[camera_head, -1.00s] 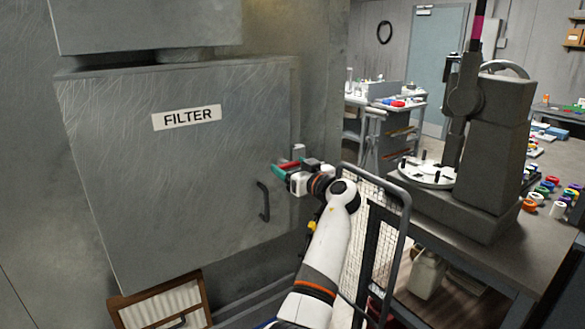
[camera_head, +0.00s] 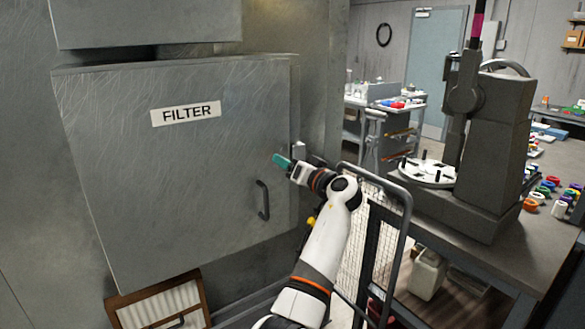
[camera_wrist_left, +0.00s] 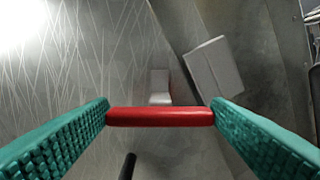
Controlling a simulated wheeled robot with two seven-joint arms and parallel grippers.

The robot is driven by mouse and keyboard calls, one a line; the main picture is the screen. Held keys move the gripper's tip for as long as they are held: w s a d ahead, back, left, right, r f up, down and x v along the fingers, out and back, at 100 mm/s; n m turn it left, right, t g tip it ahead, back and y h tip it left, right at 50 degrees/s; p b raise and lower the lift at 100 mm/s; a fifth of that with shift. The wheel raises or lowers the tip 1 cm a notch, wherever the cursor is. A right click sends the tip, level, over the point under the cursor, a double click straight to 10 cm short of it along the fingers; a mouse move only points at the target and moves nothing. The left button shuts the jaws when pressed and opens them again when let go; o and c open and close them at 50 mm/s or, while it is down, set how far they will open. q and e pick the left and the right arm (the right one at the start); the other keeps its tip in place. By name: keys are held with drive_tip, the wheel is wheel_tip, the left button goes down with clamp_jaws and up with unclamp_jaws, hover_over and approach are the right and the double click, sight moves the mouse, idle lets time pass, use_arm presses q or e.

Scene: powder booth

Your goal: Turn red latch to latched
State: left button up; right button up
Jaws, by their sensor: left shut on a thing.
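The red latch (camera_wrist_left: 160,117) shows in the left wrist view as a bar lying crosswise between my two teal fingers, its ends touching both. My left gripper (camera_head: 283,161) is shut on it at the right edge of the grey FILTER door (camera_head: 130,150). In the head view the fingers and hand hide the latch. A small grey block (camera_wrist_left: 213,67) and a grey post (camera_wrist_left: 159,85) sit behind the latch. My right gripper is in neither view.
A dark door handle (camera_head: 263,200) is just below left of my gripper. A mesh-sided cart frame (camera_head: 402,215) stands close to the right of my arm. Further right is a bench with a dark press machine (camera_head: 490,150). A wood-framed filter (camera_head: 160,303) is below the door.

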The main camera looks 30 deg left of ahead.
use_arm(q)
drive_tip(key=shift+w+f+m+p, duration=0.1)
drive_tip(key=shift+m+p, duration=1.15)
drive_tip(key=shift+m, duration=1.8)
drive_tip(key=shift+w+f+m+p, duration=0.1)
drive_tip(key=shift+m+p, duration=1.15)
drive_tip(key=shift+m, duration=1.8)
drive_tip(key=o, duration=1)
drive_tip(key=shift+d, duration=0.1)
